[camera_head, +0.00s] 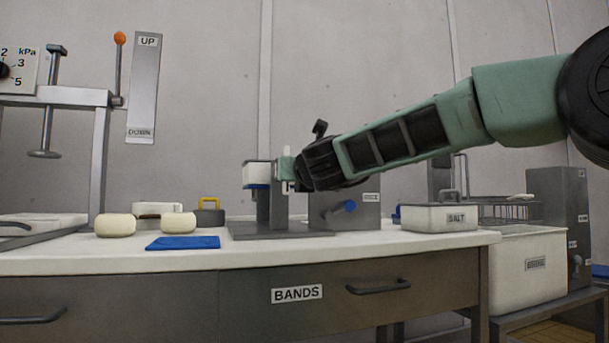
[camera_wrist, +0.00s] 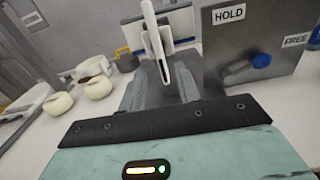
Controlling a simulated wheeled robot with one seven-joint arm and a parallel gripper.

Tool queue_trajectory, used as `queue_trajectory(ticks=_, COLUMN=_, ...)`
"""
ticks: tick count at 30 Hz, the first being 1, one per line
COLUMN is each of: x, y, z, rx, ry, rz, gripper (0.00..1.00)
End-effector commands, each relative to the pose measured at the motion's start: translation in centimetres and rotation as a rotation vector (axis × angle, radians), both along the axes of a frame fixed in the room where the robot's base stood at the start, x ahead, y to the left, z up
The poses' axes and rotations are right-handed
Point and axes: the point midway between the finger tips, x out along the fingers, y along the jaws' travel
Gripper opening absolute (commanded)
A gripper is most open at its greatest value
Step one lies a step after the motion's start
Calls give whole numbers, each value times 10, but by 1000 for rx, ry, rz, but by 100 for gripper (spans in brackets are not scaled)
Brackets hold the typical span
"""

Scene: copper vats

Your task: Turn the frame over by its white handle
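The white handle (camera_wrist: 154,42) stands upright and slightly tilted in the wrist view, ahead of my gripper (camera_wrist: 162,75). Its lower end shows between my two grey fingers, which are apart; contact is not visible. In the head view my gripper (camera_head: 286,168) is at the stand, and the top of the white handle (camera_head: 287,153) shows just above it. What seems to be the frame, a white block with a blue underside (camera_head: 257,175), is beside my gripper on a grey stand (camera_head: 280,208). My gripper and arm hide part of the frame and handle.
A grey panel (camera_wrist: 245,50) marked HOLD and FREE, with a blue knob (camera_wrist: 261,60), stands close on the right. Cream rounds (camera_head: 115,225) and a blue cloth (camera_head: 183,243) lie left on the counter. A SALT box (camera_head: 438,218) stands right.

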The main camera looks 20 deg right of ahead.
Motion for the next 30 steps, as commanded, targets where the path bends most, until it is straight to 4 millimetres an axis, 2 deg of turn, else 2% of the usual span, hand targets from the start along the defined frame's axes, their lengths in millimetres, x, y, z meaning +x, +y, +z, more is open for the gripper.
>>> queue_trajectory(ticks=1, x=-12, y=0, z=1, rx=-4, ry=-3, rz=-1, gripper=33)
queue_trajectory(ticks=6, x=-43, y=0, z=1, rx=-3, ry=-3, rz=-2, gripper=33)
queue_trajectory(ticks=12, x=-69, y=0, z=0, rx=0, ry=0, rz=-1, gripper=33)
queue_trajectory(ticks=18, x=-79, y=0, z=0, rx=1, ry=1, rz=-1, gripper=33)
queue_trajectory(ticks=30, x=-80, y=0, z=0, rx=2, ry=1, rz=0, gripper=33)
